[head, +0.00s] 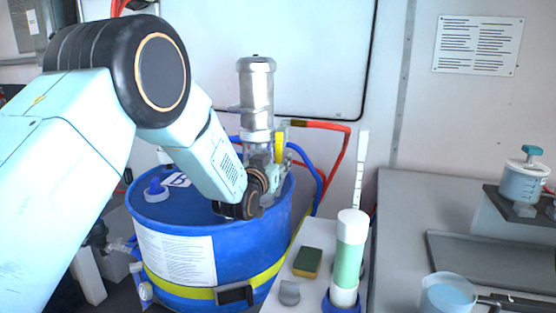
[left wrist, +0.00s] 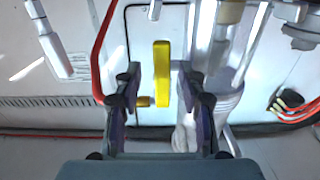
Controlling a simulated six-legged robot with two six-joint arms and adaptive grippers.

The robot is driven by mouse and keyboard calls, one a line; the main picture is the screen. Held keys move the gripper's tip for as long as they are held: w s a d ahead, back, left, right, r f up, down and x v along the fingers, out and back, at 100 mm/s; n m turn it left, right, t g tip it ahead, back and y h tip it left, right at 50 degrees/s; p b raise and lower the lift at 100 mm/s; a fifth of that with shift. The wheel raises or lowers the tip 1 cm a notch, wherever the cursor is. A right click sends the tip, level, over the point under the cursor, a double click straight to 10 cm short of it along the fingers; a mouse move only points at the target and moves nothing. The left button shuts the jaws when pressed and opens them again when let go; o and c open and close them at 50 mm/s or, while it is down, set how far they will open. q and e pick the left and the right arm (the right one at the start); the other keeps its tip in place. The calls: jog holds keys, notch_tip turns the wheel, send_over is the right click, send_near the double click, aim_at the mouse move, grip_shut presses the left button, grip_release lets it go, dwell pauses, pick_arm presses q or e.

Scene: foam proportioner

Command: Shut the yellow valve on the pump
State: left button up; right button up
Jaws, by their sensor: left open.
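The pump (head: 256,90) is a silver upright cylinder on a blue drum (head: 185,215) in the head view. Its yellow valve (head: 279,147) has a flat handle standing upright on the pump's right side. In the left wrist view the yellow valve (left wrist: 162,75) appears as an upright bar with a short brass-coloured stub at its lower left. My left gripper (head: 268,172) is close to the pump, below the valve in the head view. In the left wrist view its open fingers (left wrist: 160,84) frame the handle, with gaps on both sides. I cannot tell whether the handle lies between or beyond the fingertips.
Red and blue hoses (head: 322,126) run right of the pump. A green-and-white cylinder (head: 349,250) and a sponge (head: 307,262) stand on the white surface in front. A beaker of blue liquid (head: 447,293) is at lower right. The wall is close behind.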

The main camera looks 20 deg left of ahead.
pick_arm(q)
jog(key=shift+w+a, duration=0.1)
jog(key=shift+a, duration=0.55)
jog(key=shift+w+d+r, duration=0.1)
jog(key=shift+d, duration=0.8)
jog(key=shift+c, duration=1.2)
jog(key=shift+a, duration=0.55)
jog(key=c, duration=0.3)
jog(key=shift+c, duration=0.9)
jog(key=shift+d, duration=0.35)
grip_shut()
jog(key=shift+a, duration=0.25)
jog(key=shift+d, duration=0.15)
